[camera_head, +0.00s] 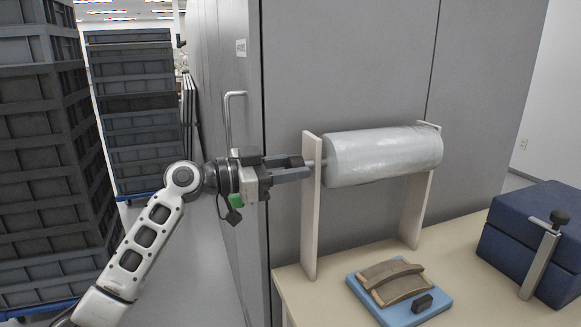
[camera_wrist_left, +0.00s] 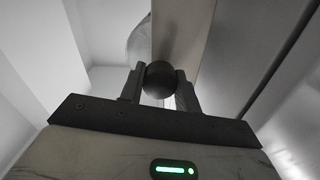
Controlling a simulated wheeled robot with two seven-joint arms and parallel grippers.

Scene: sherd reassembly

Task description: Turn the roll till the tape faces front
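The roll (camera_head: 384,156), wrapped in pale, shiny film, lies level on a rod between two upright boards. I see no distinct strip of tape on the side that faces me. My left gripper (camera_head: 300,169) is at the rod's left end, just outside the left board (camera_head: 311,215). In the left wrist view, a dark round knob (camera_wrist_left: 159,79) sits between the two fingers (camera_wrist_left: 160,92), which appear to touch it on both sides. Part of the roll (camera_wrist_left: 139,45) shows behind the board there. My right gripper is not in view.
The stand is on a light table (camera_head: 340,312). A blue pad (camera_head: 398,318) with curved brown sherds (camera_head: 392,281) and a small dark block (camera_head: 422,303) lies in front. A dark blue box (camera_head: 510,245) with a metal clamp (camera_head: 540,262) is at right. Grey cabinets (camera_head: 350,70) stand close behind.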

